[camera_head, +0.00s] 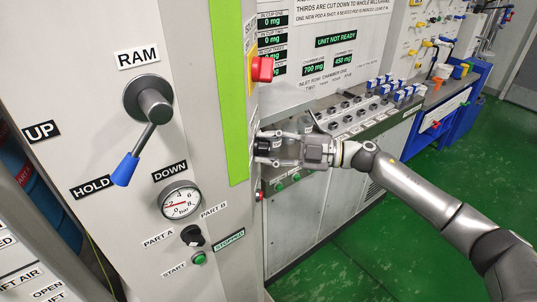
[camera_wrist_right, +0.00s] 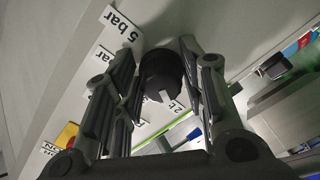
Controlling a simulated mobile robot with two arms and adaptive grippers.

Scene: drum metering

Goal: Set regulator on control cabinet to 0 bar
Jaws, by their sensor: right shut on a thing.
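The regulator knob (camera_wrist_right: 161,70) is round and black, with a pale grey mark near its lower edge in the wrist view. It sits on the side face of the grey control cabinet (camera_head: 105,95). My right gripper (camera_head: 281,147) reaches in from the right at that side face and is shut on the knob, with a finger on either side. In the wrist view, my gripper (camera_wrist_right: 163,82) frames the knob. A "5 bar" label (camera_wrist_right: 120,27) is up and left of the knob; other labels are partly hidden by the fingers. My left gripper is not in view.
A red button (camera_head: 263,69) juts out above my right gripper. The cabinet front has a blue-tipped RAM lever (camera_head: 146,128), a bar gauge (camera_head: 180,200) and a green start button (camera_head: 199,258). A bench with several switches (camera_head: 360,110) stands behind. Green floor (camera_head: 340,270) is clear at lower right.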

